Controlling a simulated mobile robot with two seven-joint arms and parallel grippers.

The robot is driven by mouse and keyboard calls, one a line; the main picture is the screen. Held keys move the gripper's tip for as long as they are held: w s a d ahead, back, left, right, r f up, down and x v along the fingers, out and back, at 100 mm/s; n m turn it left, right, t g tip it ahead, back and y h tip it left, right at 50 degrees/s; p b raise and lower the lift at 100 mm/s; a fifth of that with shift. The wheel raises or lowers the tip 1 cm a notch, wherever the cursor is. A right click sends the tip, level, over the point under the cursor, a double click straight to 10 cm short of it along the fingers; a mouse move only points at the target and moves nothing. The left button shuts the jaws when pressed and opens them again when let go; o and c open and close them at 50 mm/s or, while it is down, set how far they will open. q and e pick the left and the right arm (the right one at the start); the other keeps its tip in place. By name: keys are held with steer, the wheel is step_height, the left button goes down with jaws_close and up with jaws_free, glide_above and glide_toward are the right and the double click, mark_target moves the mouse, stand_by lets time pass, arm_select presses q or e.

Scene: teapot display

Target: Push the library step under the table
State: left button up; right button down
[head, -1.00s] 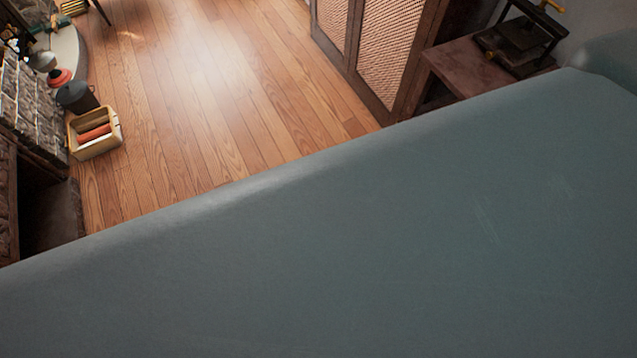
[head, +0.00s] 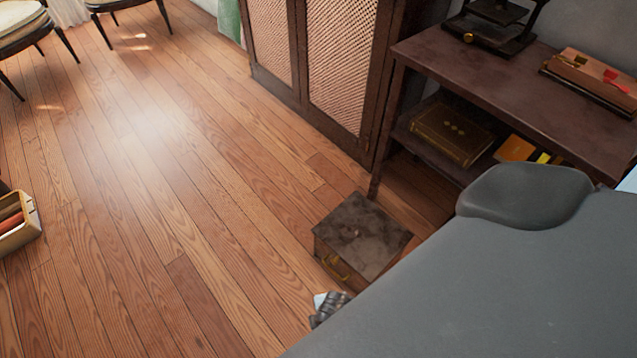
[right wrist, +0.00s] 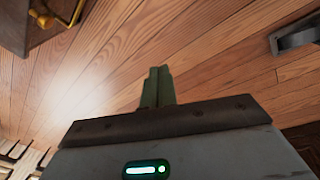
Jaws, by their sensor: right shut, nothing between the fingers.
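The library step (head: 360,236) is a low dark box with a mottled top and a brass handle on its front. In the head view it stands on the floor just in front of the table's near left leg, outside the table. The table (head: 480,68) is dark brown with a lower shelf. In the right wrist view, part of the step (right wrist: 38,30) with its brass handle shows at the top left. My right gripper (right wrist: 158,87) has its greenish fingers together, empty and apart from the step. My left gripper is not in view.
Books (head: 452,133) lie on the table's lower shelf. A cabinet with woven doors (head: 340,65) stands left of the table. Chairs (head: 20,28) are at the far left, and a crate (head: 18,232) is at the left edge. The wooden floor between is clear.

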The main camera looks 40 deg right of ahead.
steer(key=w+d+f+n+g+h+b, duration=0.1)
steer(key=w+d+f+n+h+b, duration=0.15)
steer(key=w+f+b, duration=0.4)
steer(key=w+d+f+n+g+h+b, duration=0.1)
steer(key=w+d+f+n+b, duration=0.2)
steer(key=w, duration=0.7)
arm_select(q)
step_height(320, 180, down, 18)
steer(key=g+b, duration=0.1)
steer(key=b, duration=0.6)
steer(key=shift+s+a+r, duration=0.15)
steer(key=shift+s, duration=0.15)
arm_select(e)
steer(key=d+f, duration=0.6)
steer(key=f, duration=0.2)
steer(key=shift+d, duration=0.4)
